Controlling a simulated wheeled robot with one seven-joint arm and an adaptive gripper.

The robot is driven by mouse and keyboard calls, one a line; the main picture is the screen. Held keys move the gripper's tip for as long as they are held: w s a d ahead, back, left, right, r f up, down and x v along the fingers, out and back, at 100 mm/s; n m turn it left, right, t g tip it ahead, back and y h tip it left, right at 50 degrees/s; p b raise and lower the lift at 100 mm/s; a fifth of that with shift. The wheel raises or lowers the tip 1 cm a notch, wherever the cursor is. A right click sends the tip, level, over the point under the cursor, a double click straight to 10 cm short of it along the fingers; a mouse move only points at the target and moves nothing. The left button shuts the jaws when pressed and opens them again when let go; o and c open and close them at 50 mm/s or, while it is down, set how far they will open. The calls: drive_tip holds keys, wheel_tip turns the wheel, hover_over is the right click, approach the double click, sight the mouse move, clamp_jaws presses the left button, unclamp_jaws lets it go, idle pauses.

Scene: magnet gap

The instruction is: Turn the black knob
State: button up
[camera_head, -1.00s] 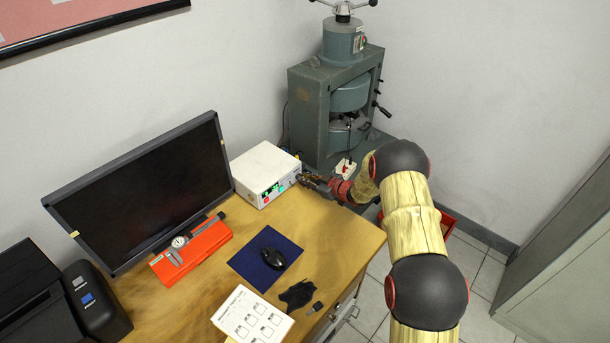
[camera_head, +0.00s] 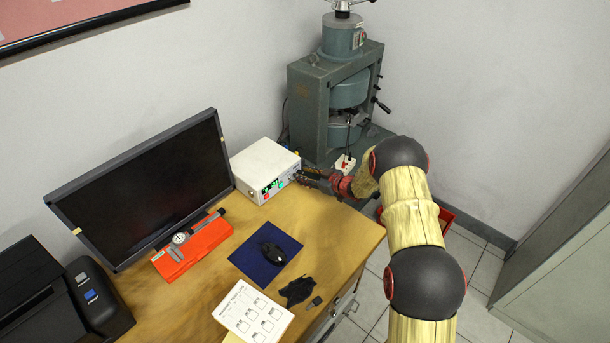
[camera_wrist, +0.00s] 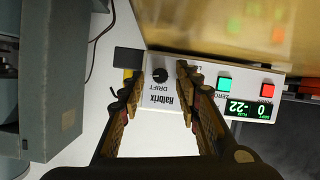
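The white instrument box (camera_head: 264,168) stands on the desk beside the monitor. In the wrist view its white front panel (camera_wrist: 205,72) appears upside down, with a round black knob (camera_wrist: 160,75) labelled DRIFT. My gripper (camera_head: 300,175) is at the right end of the box's front in the head view, and hides the knob there. In the wrist view my gripper (camera_wrist: 159,74) is open, with one finger on either side of the knob and gaps between. Contact with the panel cannot be told. A lit green display (camera_wrist: 250,107) seems to read -22.
Green and red buttons (camera_wrist: 267,90) sit beside the display. A dark green press (camera_head: 308,110) stands behind the box. A monitor (camera_head: 145,190), orange case (camera_head: 205,243), mouse on a blue mat (camera_head: 245,262) and paper (camera_head: 250,312) are on the desk.

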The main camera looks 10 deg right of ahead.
drive_tip(key=v, duration=1.2)
drive_tip(key=shift+r, duration=0.15)
